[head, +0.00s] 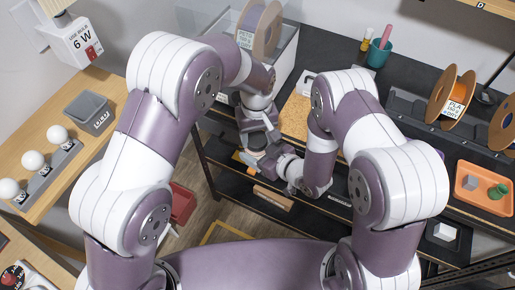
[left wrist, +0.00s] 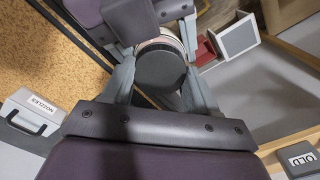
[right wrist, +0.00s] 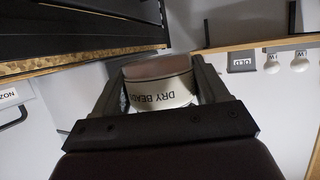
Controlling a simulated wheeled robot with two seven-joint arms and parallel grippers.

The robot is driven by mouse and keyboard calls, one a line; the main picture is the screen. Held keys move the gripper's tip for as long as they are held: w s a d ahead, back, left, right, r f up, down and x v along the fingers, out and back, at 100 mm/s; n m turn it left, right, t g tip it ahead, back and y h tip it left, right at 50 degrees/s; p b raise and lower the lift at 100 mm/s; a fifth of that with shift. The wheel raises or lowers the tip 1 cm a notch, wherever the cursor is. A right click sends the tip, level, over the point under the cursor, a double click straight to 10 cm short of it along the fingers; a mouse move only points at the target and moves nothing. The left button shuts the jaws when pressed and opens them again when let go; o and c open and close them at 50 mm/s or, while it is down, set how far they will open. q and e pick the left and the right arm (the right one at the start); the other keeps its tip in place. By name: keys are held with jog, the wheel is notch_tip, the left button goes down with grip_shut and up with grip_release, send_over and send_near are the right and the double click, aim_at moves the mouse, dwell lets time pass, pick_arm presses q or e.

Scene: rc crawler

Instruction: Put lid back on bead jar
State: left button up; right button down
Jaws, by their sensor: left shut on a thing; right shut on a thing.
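My left gripper (left wrist: 160,85) is shut on a dark grey round piece (left wrist: 160,70), which looks like the lid, seen between its fingers in the left wrist view. My right gripper (right wrist: 157,85) is shut on the white bead jar (right wrist: 165,90), labelled "DRY BEADS", in the right wrist view. A pale rim (left wrist: 168,36) shows close behind the dark piece. Lid and jar are very close together; I cannot tell whether the lid is seated. In the head view my left gripper (head: 262,160) and right gripper (head: 287,170) meet at the workbench's front; the jar is mostly hidden there.
The dark workbench (head: 310,50) carries a cork mat (head: 295,115), a teal cup (head: 379,53), a filament spool (head: 452,97) and an orange tray (head: 483,188). A shelf (head: 235,145) lies below. A wooden counter (head: 35,135) with bulbs stands left. Open floor shows between.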

pick_arm(q)
jog(key=shift+m, duration=0.8)
jog(key=o, duration=1.2)
jog(key=shift+c, duration=0.2)
jog(key=shift+r, duration=2.25)
jog(key=shift+c, duration=0.3)
notch_tip(320, 180, up, 4)
jog(key=n, duration=0.6)
jog(key=shift+f+n, duration=0.25)
jog(key=shift+n, duration=0.05)
